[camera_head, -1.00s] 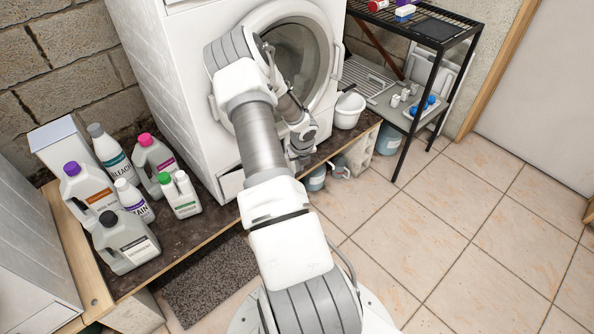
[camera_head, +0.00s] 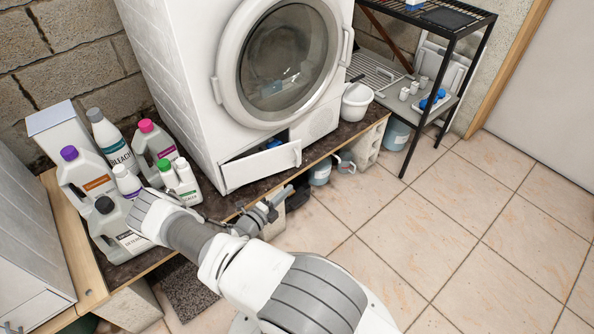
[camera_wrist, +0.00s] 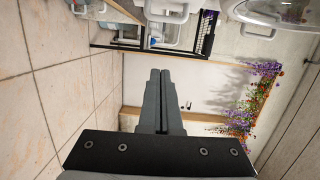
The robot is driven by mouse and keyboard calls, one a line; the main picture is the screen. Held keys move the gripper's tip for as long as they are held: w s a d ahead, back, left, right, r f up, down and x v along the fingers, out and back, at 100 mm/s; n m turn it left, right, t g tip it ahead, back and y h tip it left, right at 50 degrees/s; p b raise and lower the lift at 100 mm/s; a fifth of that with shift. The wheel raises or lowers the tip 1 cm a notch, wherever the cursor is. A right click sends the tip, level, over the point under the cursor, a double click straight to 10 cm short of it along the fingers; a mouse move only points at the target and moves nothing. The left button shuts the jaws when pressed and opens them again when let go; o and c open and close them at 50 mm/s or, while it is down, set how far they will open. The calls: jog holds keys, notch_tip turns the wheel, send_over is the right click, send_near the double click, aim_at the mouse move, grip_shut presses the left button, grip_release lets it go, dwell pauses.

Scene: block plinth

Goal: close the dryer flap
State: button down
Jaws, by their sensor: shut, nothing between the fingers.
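The dryer flap (camera_head: 258,167) is a white panel low on the front of the white dryer (camera_head: 170,75). It stands open, tilted outward, with a dark gap and something blue showing behind it. My gripper (camera_head: 286,192) is below and in front of the flap, near the platform's front edge, apart from the flap. In the wrist view my gripper (camera_wrist: 160,73) has its two dark fingers together with nothing between them. I cannot make out the flap with certainty in the wrist view.
The round dryer door (camera_head: 232,75) looks shut above the flap. Several detergent bottles (camera_head: 110,190) stand left on the platform. The tiled floor (camera_head: 440,240) at right is clear.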

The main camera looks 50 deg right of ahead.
aim_at(288, 157)
jog(key=w+d+b, duration=0.3)
jog(key=w+d, duration=0.1)
jog(key=d, duration=0.6)
jog(key=shift+w+d, duration=0.2)
jog(key=shift+d, duration=0.05)
jog(key=shift+w+d+b, duration=0.25)
jog(key=shift+w+b, duration=0.1)
jog(key=shift+b, duration=0.15)
jog(key=w+d+t, duration=0.1)
jog(key=w, duration=0.1)
jog(key=w+d+n+t+b, duration=0.1)
jog(key=w+d+n+t, duration=0.1)
jog(key=w, duration=0.1)
jog(key=shift+w, duration=0.35)
jog(key=shift+s+a, duration=0.1)
